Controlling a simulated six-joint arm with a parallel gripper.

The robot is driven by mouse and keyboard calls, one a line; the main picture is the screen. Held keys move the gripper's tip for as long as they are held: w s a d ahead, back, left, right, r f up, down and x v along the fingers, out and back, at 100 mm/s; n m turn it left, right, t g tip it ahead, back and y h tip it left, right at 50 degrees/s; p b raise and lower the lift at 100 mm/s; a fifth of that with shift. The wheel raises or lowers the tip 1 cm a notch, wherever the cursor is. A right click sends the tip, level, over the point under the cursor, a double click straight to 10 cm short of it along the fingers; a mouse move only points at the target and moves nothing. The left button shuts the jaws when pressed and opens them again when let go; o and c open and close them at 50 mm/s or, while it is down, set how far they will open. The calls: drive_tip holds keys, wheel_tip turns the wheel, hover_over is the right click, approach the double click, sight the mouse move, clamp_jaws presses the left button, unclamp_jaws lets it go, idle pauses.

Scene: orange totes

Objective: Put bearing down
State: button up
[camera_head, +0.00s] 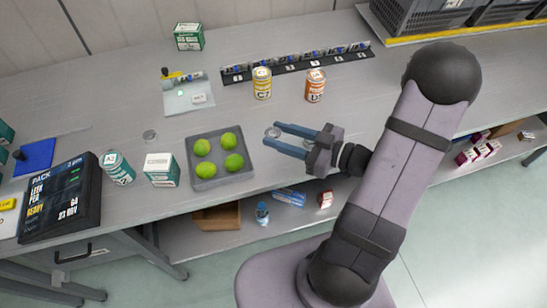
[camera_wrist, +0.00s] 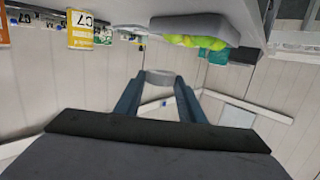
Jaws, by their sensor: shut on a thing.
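In the head view, my gripper (camera_head: 274,135) reaches left over the grey bench, to the right of the grey tray with green balls. Its two blue fingers are shut on a small silver ring-shaped bearing (camera_head: 272,131). In the wrist view, the bearing (camera_wrist: 160,77) sits between the fingertips of my gripper (camera_wrist: 160,85), which hides part of its sides. The exact height of the bearing above the bench is hard to tell.
The grey tray (camera_head: 222,180) holds several green balls. A yellow can (camera_head: 262,84) and an orange can (camera_head: 315,86) stand behind my gripper. A dark strip (camera_head: 235,75) with small parts lies farther back. White-green containers (camera_head: 161,170) stand left. Bare bench shows between tray and cans.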

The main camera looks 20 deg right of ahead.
sight(283, 163)
drive_tip(key=shift+f+p, duration=0.3)
drive_tip(key=shift+f, duration=4.45)
drive_tip(key=shift+f, duration=0.1)
drive_tip(key=shift+f, duration=0.15)
drive_tip(key=o, duration=1.1)
drive_tip(key=shift+b, duration=0.35)
drive_tip(key=shift+s+d, duration=0.35)
drive_tip(key=shift+d, duration=0.1)
drive_tip(key=shift+o, duration=0.4)
drive_tip(key=shift+b+v, duration=1.1)
drive_tip(key=shift+v, duration=2.05)
